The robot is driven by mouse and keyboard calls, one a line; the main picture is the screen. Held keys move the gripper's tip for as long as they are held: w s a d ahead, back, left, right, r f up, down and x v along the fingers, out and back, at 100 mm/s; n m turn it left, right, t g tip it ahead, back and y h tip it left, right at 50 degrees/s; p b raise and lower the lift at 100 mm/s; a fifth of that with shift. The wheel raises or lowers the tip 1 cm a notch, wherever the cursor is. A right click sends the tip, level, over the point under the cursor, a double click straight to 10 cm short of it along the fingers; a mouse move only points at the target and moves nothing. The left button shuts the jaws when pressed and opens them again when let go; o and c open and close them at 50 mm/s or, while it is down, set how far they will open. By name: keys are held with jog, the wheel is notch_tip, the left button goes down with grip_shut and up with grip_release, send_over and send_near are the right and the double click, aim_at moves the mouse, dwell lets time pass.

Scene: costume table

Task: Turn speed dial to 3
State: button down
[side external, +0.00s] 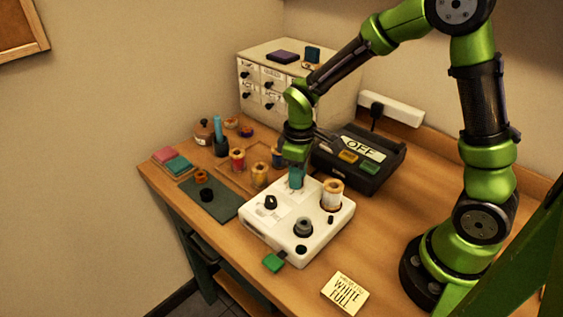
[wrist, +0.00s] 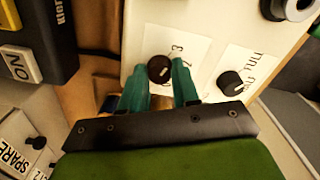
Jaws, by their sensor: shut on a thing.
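The speed dial is a dark round knob (wrist: 159,69) on a white label with printed numbers, including a 3 above it, in the wrist view. Its pale pointer mark leans to the upper right, near the numbers; the exact setting is too small to read. My gripper (wrist: 160,85) has its teal fingers shut on the dial from both sides. In the side view, my gripper (side external: 297,178) reaches down to the back of the white machine (side external: 285,240) and hides the dial there. A second black knob (wrist: 230,83) with its own label sits beside it; it also shows in the side view (side external: 270,202).
Thread spools (side external: 260,175) stand left. A WHITE FULL card (side external: 345,293) lies in front.

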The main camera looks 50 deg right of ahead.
jog(key=c, duration=0.8)
grip_release()
notch_tip(320, 180, up, 17)
jog(key=shift+f, duration=0.1)
jog(key=s+m+t, duration=0.2)
jog(key=s+m, duration=0.1)
jog(key=s, duration=0.1)
jog(key=s+r+m+t+y, duration=0.1)
jog(key=s+m+t, duration=0.1)
jog(key=s, duration=0.2)
jog(key=s+r+m+t+y, duration=0.1)
jog(key=s+m+t, duration=0.2)
jog(key=s, duration=0.2)
jog(key=shift+a+m, duration=0.3)
jog(key=shift+a, duration=0.05)
